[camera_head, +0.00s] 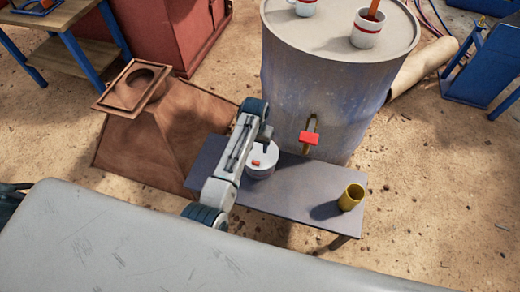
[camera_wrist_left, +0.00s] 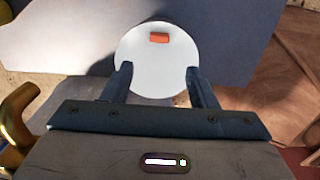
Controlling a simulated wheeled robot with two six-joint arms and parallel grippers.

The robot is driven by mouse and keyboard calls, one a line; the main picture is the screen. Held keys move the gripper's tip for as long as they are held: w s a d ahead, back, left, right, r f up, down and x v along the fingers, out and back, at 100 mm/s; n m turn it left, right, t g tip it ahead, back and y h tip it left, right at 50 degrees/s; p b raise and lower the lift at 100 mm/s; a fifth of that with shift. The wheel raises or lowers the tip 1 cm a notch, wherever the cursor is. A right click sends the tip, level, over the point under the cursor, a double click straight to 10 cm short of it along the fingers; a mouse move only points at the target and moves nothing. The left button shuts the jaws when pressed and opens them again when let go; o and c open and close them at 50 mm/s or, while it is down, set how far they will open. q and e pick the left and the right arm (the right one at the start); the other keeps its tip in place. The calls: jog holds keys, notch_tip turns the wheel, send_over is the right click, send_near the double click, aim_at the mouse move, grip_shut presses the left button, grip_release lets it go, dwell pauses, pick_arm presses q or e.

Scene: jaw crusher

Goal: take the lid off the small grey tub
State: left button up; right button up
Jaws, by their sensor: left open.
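The small grey tub (camera_head: 260,172) stands on the low grey bench, left of the middle of its top. Its pale round lid (camera_wrist_left: 150,62) is on it, with a small orange-red grip (camera_wrist_left: 159,38) on top; the grip also shows in the head view (camera_head: 256,162). My left gripper (camera_head: 266,140) is over the tub. In the left wrist view its two fingers (camera_wrist_left: 157,80) are apart, over the near part of the lid, with the orange-red grip beyond the tips and nothing between them. The tub's side is mostly hidden from the wrist. My right gripper is not in view.
A yellow cup (camera_head: 351,197) stands at the bench's right end. A large drum (camera_head: 340,85) with a red-handled tap (camera_head: 309,137) and mugs (camera_head: 368,28) on top rises behind the bench (camera_head: 290,200). A rusty hopper (camera_head: 150,140) stands to the left. The bench between tub and cup is clear.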

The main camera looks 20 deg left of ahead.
aim_at(256, 162)
pick_arm(q)
notch_tip(256, 162, down, 4)
jog(key=shift+r, duration=0.25)
jog(key=shift+s+f, duration=0.2)
jog(key=shift+f, duration=0.7)
jog(key=shift+s+f, duration=0.2)
jog(key=shift+f, duration=0.7)
jog(key=shift+s+f, duration=0.2)
jog(key=shift+f, duration=0.7)
jog(key=c, duration=1.1)
jog(key=shift+r, duration=0.2)
